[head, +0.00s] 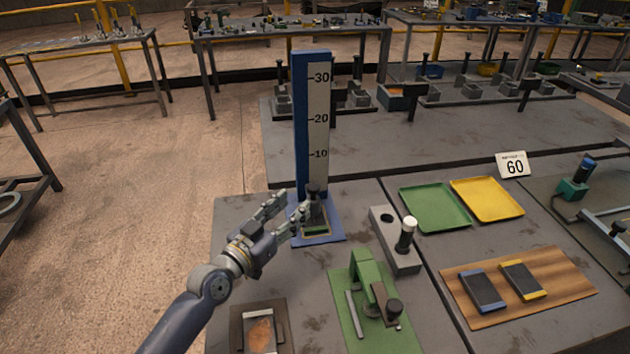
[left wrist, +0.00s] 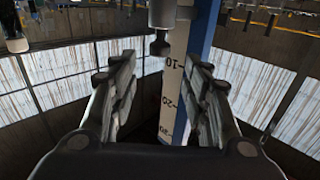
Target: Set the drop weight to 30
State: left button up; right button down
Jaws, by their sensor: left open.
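The drop tester's blue column (head: 299,120) stands upright on a blue base and bears a white scale (head: 319,110) marked 10, 20 and 30. The dark drop weight (head: 314,190) is low on the column, below the 10 mark. In the left wrist view the scale (left wrist: 172,75) appears behind the weight (left wrist: 160,18), which is a grey cylinder with a dark knob. My left gripper (head: 291,211) is open and empty, left of the weight, its fingers pointing toward it. In the left wrist view the knob shows beyond the gap between the fingertips (left wrist: 157,72). My right gripper is not in view.
A grey block with a black, white-topped plunger (head: 405,235) and a green fixture (head: 365,280) stand right of the column. Green (head: 435,228) and yellow (head: 487,213) trays and a wooden board (head: 560,280) lie farther right. A framed plate (head: 262,307) lies at the front.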

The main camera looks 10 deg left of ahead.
aim_at(310, 190)
pick_arm(q)
jog(key=x, duration=0.9)
jog(key=shift+d+p, duration=0.1)
jog(key=shift+p, duration=0.2)
jog(key=shift+w, duration=0.2)
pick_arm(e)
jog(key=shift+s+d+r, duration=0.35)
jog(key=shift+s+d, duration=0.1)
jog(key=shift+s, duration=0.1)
pick_arm(q)
jog(key=shift+c, duration=1.1)
grip_shut()
jog(key=shift+d, duration=0.1)
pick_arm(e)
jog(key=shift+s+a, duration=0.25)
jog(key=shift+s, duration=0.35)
